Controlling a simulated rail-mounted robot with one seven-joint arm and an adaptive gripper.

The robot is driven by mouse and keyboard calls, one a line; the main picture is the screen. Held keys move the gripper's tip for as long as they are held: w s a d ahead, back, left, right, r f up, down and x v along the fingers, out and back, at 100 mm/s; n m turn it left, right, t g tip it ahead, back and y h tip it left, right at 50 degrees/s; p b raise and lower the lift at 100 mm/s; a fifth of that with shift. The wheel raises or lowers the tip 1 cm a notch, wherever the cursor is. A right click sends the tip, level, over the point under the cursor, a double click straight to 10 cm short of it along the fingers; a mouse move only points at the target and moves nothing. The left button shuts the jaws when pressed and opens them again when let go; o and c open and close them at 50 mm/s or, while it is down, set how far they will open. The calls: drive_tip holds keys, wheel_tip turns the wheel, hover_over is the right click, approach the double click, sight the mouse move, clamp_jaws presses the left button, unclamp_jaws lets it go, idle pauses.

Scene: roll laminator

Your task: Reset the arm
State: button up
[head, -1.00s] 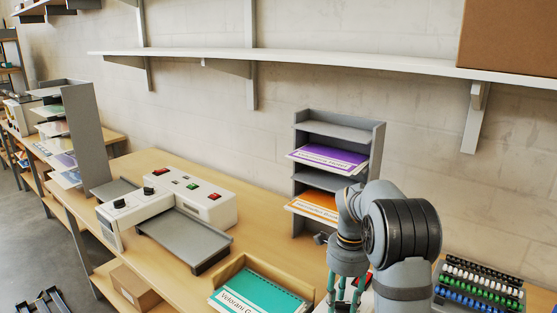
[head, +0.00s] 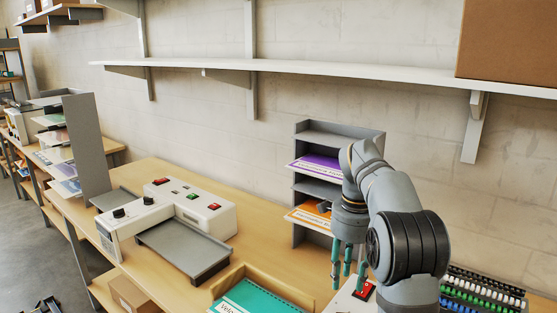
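My gripper (head: 348,272) hangs pointing down at the right of the head view, in front of the grey shelf rack. Its teal fingers stand apart, and I see nothing held between them. They are above a white box (head: 345,301) with a red switch (head: 366,290), which shows only partly at the bottom edge. I cannot tell whether the fingertips touch it. My arm bends over from the right and hides part of the rack and bench behind it.
A white laminator (head: 190,208) with a grey tray (head: 185,248) stands on the wooden bench. A wooden tray (head: 290,290) holds teal sheets. The grey rack (head: 300,150) holds purple and orange sheets. A wall shelf (head: 300,70) runs above; a rack of coloured combs (head: 480,292) is at right.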

drive_tip(key=f, duration=1.2)
drive_tip(key=shift+s, duration=0.2)
drive_tip(key=shift+r+n+p, duration=0.45)
drive_tip(key=shift+n+p, duration=0.25)
drive_tip(key=shift+p, duration=0.3)
drive_tip(key=n+p, duration=0.4)
drive_tip(key=shift+s+d+r+n, duration=0.1)
drive_tip(key=shift+d+n, duration=0.1)
drive_tip(key=shift+n, duration=0.2)
drive_tip(key=n+p, duration=0.2)
drive_tip(key=n, duration=0.1)
drive_tip(key=shift+f, duration=0.2)
drive_tip(key=shift+d+f+n+p, duration=0.1)
drive_tip(key=shift+f+n+p, duration=0.1)
drive_tip(key=shift+n+p, duration=0.4)
